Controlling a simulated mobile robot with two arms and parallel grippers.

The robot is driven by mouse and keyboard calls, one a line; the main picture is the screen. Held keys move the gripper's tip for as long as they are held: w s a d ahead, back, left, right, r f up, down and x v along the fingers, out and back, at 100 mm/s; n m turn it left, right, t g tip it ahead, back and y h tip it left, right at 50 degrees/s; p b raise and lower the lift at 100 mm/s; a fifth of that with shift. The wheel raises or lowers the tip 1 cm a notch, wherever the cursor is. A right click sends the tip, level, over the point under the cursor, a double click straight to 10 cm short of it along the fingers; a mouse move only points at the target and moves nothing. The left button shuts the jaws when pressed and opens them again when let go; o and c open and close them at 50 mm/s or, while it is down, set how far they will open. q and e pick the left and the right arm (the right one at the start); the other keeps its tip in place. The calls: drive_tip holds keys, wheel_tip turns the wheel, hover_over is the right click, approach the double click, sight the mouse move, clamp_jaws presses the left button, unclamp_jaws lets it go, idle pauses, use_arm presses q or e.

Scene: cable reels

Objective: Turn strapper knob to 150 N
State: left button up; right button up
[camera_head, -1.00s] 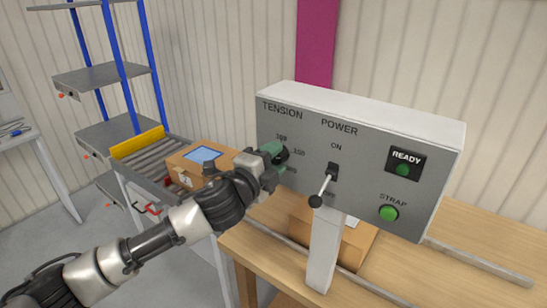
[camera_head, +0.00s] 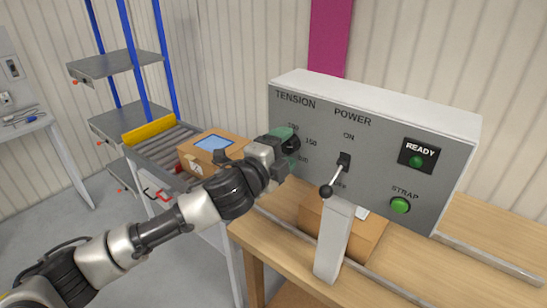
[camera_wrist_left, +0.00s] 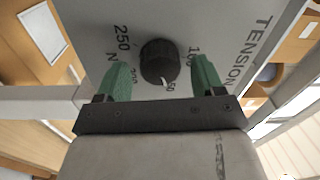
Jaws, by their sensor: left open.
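The black round tension knob (camera_wrist_left: 159,62) sits on the grey strapper panel (camera_head: 382,150). In the left wrist view its white pointer mark points down toward a partly covered label ending in "50". My left gripper (camera_head: 284,140) is at the knob, and its green fingers stand on either side of it in the left wrist view (camera_wrist_left: 160,80). They are open, with a gap to the knob on both sides. In the head view the gripper partly hides the knob and dial. My right gripper is not in view.
The power lever (camera_head: 326,191) slants down on the panel, right of the knob. A green strap button (camera_head: 400,205) and ready lamp (camera_head: 416,161) are farther right. A cardboard box (camera_head: 211,150) stands on the roller conveyor (camera_head: 168,148). The wooden table (camera_head: 300,265) is below.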

use_arm(q)
drive_tip(key=b+v, duration=0.3)
drive_tip(key=v, duration=0.7)
drive_tip(key=shift+s, duration=0.15)
drive_tip(key=shift+a+f, duration=0.1)
